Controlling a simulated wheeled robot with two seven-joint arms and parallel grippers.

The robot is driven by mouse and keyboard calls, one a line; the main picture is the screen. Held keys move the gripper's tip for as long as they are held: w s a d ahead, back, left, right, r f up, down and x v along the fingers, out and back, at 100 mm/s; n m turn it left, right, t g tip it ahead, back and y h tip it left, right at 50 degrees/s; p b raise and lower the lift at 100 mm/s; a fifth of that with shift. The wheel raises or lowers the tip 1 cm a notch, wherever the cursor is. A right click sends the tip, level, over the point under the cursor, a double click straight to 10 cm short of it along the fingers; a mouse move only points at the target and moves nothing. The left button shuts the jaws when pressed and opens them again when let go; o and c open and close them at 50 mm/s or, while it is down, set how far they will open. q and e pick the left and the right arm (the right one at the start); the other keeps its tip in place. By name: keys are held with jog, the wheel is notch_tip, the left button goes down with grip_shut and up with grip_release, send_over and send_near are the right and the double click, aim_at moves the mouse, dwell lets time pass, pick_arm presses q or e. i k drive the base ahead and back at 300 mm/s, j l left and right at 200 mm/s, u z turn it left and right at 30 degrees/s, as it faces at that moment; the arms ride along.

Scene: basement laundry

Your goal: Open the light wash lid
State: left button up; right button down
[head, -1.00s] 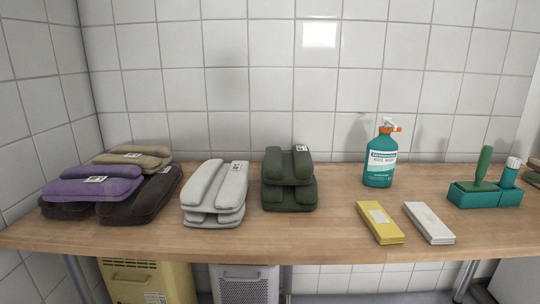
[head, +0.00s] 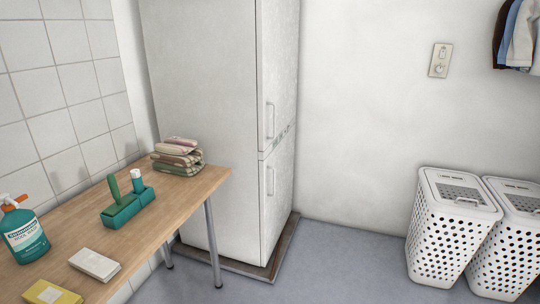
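Two white perforated laundry hampers stand on the floor at the right of the head view. The left hamper (head: 450,228) shows whole, and its lid (head: 459,191) looks shut, with a handle and a grey see-through panel. The right hamper (head: 508,250) is cut off by the picture edge, and its lid (head: 517,195) also looks shut. I cannot read any label telling which one is the light wash. Neither of my grippers is in view.
A wooden table (head: 78,217) at left holds a teal spray bottle (head: 24,238), a teal caddy (head: 127,208), a white box (head: 95,264), a yellow box (head: 50,293) and folded cloths (head: 178,156). A tall white fridge (head: 215,120) stands beyond. Grey floor (head: 335,270) is clear before the hampers.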

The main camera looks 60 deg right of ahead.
aim_at(448, 188)
jog(key=z, duration=3.3)
